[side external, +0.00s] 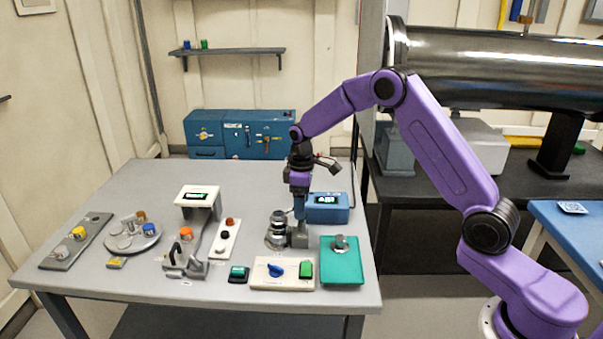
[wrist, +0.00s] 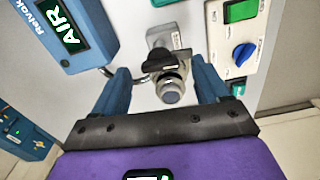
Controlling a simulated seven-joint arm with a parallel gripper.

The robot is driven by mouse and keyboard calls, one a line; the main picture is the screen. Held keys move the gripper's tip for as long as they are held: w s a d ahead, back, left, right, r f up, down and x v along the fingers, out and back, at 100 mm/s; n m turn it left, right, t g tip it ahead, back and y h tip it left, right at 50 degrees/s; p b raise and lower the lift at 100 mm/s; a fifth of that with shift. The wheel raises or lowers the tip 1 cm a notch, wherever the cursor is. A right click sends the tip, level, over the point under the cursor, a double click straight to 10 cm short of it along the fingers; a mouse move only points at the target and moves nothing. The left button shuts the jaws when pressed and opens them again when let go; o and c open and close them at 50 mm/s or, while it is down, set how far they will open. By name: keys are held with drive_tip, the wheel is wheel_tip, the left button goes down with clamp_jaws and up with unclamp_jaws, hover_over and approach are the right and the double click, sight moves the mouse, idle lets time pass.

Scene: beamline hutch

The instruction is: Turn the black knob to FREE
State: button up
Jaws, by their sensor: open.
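The black knob (wrist: 158,60), a bar-shaped handle with a pale mark, sits on a grey metal fixture (wrist: 162,38) beside a round stepped post (wrist: 172,90). In the wrist view it lies between and beyond my fingertips, with no visible contact. My gripper (wrist: 163,78) is open and empty, its blue fingers on either side of the post. In the side view my gripper (side external: 299,208) points down over the fixture (side external: 298,235), close to the stepped post (side external: 278,230). The knob is hard to make out there. I cannot read a FREE mark.
A blue box reading AIR (wrist: 67,25) stands close to my left finger; it also shows in the side view (side external: 327,207). A white panel (side external: 262,280) with a blue knob and green switch lies in front, beside a teal tray (side external: 341,270). Other fixtures fill the table's left.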

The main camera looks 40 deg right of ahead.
wheel_tip(320, 180, up, 16)
drive_tip(key=shift+r, duration=0.15)
idle(0.3)
drive_tip(key=s+a+n, duration=0.1)
drive_tip(key=s+a, duration=0.4)
drive_tip(key=s, duration=0.5)
drive_tip(key=s+a+n, duration=0.1)
drive_tip(key=s+a, duration=0.5)
drive_tip(key=s, duration=0.4)
drive_tip(key=s+d+f+n, duration=0.1)
drive_tip(key=s+d+f, duration=0.1)
drive_tip(key=s, duration=0.8)
drive_tip(key=s+d+f+n, duration=0.1)
drive_tip(key=s+d+f, duration=0.2)
drive_tip(key=s, duration=0.7)
drive_tip(key=shift+s+d+f+n, duration=0.2)
drive_tip(key=shift+s+n, duration=0.1)
drive_tip(key=shift+s, duration=0.05)
